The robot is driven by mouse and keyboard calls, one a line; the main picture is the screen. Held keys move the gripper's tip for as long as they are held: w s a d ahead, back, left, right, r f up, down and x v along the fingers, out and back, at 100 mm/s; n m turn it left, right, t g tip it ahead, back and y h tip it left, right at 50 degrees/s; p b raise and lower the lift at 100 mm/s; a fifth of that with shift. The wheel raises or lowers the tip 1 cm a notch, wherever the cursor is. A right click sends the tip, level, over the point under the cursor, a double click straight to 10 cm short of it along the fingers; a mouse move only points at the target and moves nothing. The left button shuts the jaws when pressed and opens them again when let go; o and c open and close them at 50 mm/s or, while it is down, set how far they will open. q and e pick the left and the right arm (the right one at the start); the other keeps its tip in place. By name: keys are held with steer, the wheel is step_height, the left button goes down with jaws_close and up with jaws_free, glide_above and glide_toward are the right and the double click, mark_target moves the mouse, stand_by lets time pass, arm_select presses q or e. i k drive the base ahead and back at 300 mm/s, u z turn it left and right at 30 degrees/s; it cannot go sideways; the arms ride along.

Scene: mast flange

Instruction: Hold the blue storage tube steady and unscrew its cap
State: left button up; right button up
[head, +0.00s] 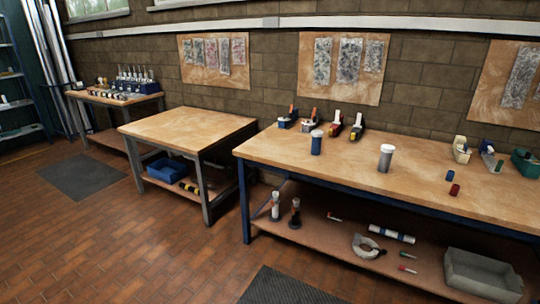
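The blue storage tube (316,145) stands upright on the wooden top of the right-hand workbench (420,175), near its left end. Its white cap (316,133) sits on top of the tube. A grey tube (385,161) with a white cap stands upright to its right, a little nearer the front edge. Neither of my grippers shows in the head view, and nothing touches the blue tube.
Tape dispensers or similar tools (335,126) stand behind the blue tube. Small blue (450,175) and red (455,189) pieces and bins (524,162) lie to the right. A grey tray (482,272) is on the lower shelf. Floor before the bench holds a dark mat (285,287).

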mark_target(316, 143)
steer(key=u, duration=0.7)
steer(key=i, duration=1.95)
steer(key=z, duration=0.2)
steer(key=i, duration=0.75)
steer(key=z, duration=1.45)
steer(key=i, duration=0.75)
steer(key=z, duration=0.7)
